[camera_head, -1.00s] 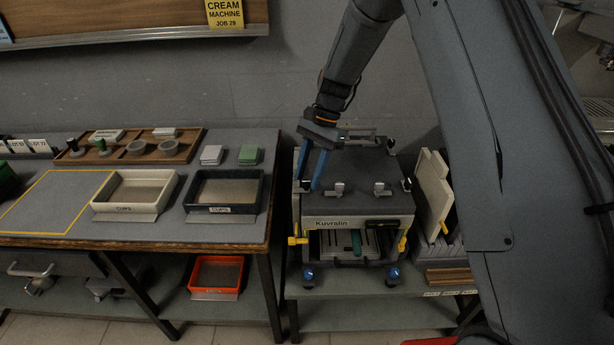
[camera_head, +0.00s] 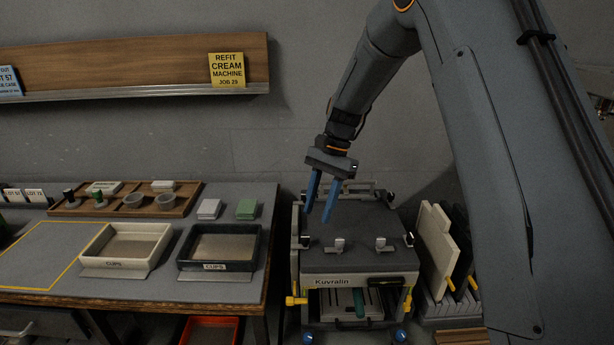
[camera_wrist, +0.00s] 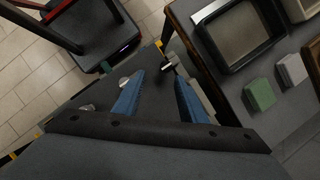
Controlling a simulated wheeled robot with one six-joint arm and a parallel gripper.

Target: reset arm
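My gripper (camera_head: 321,192) has two blue fingers standing apart with nothing between them. It hangs in the air over the back left of the dark top of the Kuvralin machine (camera_head: 352,281). In the wrist view the open fingers (camera_wrist: 160,98) point toward the machine top, which has small metal clamps along its edge. The gripper looks apart from the machine. My arm comes in from the upper right.
A workbench at left bears a cream tray (camera_head: 82,262), a dark tray (camera_head: 180,264), a green block (camera_head: 246,209) and a wooden rack of cups (camera_head: 187,205). Upright panels (camera_head: 433,243) stand right of the machine. An orange bin (camera_head: 209,321) sits below the bench.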

